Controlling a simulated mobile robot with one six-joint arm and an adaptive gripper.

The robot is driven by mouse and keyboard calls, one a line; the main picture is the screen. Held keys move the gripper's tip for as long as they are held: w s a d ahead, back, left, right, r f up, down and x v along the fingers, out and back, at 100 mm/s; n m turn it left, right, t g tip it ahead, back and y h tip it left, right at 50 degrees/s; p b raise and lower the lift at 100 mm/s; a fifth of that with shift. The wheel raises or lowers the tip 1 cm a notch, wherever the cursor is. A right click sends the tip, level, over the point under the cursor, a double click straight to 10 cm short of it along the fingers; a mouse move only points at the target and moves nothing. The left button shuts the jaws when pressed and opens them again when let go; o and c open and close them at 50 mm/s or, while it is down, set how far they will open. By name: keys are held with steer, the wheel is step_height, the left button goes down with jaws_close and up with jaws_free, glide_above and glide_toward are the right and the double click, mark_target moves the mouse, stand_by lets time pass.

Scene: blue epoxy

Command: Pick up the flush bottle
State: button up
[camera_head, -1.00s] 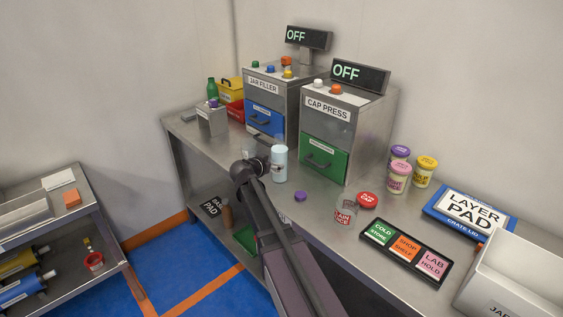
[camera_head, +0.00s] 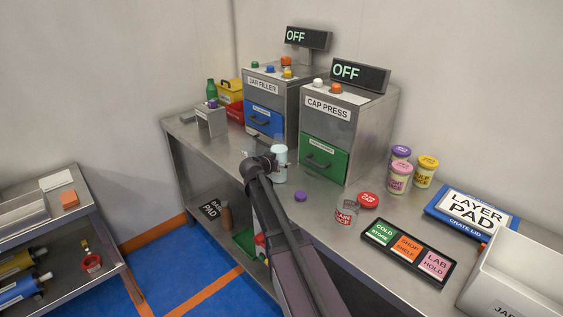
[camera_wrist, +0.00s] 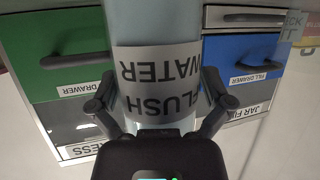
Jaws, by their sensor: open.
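The flush bottle (camera_wrist: 152,75) is a pale blue cylinder with a white label reading "FLUSH WATER", upside down in the wrist view. My gripper (camera_wrist: 155,98) is open, with one finger on each side of the bottle's label. In the head view my gripper (camera_head: 270,163) is at the bottle's left side, partly covering it. I cannot tell whether the fingers touch it.
Behind the bottle stand the jar filler (camera_head: 264,105) with a blue drawer and the cap press (camera_head: 335,125) with a green drawer.

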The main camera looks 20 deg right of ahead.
mark_target(279, 154)
steer(key=c, duration=1)
steer(key=shift+r, duration=0.1)
step_height(279, 154, up, 3)
steer(key=p, duration=0.3)
steer(key=s, duration=0.5)
steer(key=s+a+r+p, duration=0.1)
steer(key=s, duration=0.4)
steer(key=s+p, duration=0.1)
steer(key=s, duration=0.5)
steer(key=shift+a+r, duration=0.35)
steer(key=shift+r, duration=0.05)
